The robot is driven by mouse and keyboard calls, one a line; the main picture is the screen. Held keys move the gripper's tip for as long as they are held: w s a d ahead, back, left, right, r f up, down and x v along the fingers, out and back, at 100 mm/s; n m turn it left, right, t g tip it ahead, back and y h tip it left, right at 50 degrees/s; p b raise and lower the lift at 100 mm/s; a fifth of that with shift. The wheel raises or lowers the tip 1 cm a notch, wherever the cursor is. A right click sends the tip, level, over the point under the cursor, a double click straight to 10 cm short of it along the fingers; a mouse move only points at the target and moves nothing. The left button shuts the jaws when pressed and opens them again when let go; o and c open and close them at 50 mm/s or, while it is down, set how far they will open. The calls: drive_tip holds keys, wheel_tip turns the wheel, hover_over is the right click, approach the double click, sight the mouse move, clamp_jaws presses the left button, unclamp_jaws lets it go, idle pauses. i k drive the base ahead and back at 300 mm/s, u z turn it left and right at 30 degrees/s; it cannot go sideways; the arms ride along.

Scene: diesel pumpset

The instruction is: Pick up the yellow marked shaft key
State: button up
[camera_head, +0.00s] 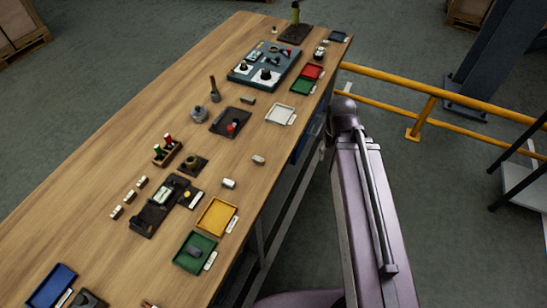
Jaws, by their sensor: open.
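I cannot make out for sure which piece is the yellow marked shaft key. A small yellow spot (187,194) shows at the right end of a long dark fixture (150,215) on the wooden bench. Three small dark pieces with pale tops (130,197) stand in a row left of that fixture; their markings are too small to read. A yellow tray (217,216) with a white label lies right of the fixture and looks empty. My gripper is not in view; only purple parts of my own body show at the right.
The wooden bench (90,165) also carries a green tray (183,262) with a dark piece in it, a blue tray (50,286), a white tray (281,114), and a blue-grey board (240,77). Bare wood lies along the left edge. A yellow rail (440,88) stands behind.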

sight(260, 161)
drive_tip(key=z, duration=0.45)
drive_tip(key=k, duration=1.55)
drive_tip(key=u, duration=0.4)
drive_tip(key=i, duration=1)
drive_tip(key=z, duration=0.05)
